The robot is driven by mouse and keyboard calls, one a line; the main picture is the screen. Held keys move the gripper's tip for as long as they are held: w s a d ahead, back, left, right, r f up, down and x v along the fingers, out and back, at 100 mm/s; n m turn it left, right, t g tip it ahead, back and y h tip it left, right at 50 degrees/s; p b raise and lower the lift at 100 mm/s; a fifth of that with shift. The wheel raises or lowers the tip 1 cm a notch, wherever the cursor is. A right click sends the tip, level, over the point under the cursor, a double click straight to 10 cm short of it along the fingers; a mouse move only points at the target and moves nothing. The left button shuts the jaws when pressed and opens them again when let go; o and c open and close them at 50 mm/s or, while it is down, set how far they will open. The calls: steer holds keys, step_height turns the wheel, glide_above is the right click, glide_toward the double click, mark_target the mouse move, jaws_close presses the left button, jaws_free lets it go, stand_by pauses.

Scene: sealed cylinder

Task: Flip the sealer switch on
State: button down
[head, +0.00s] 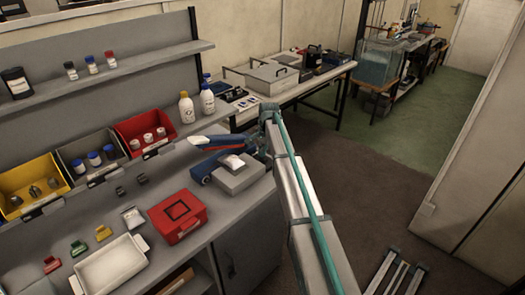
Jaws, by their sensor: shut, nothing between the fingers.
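The sealer (215,139) appears to be the blue device with a pale, red-marked upper arm, at the back right of the grey bench. Its switch is too small to make out. My arm reaches in from the lower right, and its end comes down at the right end of the sealer. My gripper (262,152) is there, small and partly merged with the sealer's dark shapes. It is shut and holds nothing that I can see. I cannot tell whether it touches the sealer or the switch.
A grey box (240,181) with a white item on top stands in front of the sealer. A red box (178,229) and white tray (110,268) stand nearer. Bottles (187,107) stand behind. Yellow, grey and red bins (135,125) line the back left.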

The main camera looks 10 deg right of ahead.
steer(key=shift+w+a+f+g, duration=0.1)
steer(key=shift+w+f+g, duration=0.15)
steer(key=shift+w+g, duration=0.05)
steer(key=shift+s+f+h, duration=0.1)
steer(key=shift+s+h, duration=0.1)
steer(key=shift+h, duration=0.1)
steer(key=shift+s, duration=0.15)
steer(key=shift+s+d+r, duration=0.3)
steer(key=shift+s+d, duration=0.15)
steer(key=shift+s, duration=0.05)
steer(key=shift+w+r+p, duration=0.1)
steer(key=shift+r+p, duration=0.35)
steer(key=shift+p, duration=0.05)
step_height(320, 180, up, 13)
steer(key=w+a+b, duration=0.1)
steer(key=b, duration=0.1)
steer(key=shift+w+a, duration=0.15)
steer(key=shift+w, duration=0.15)
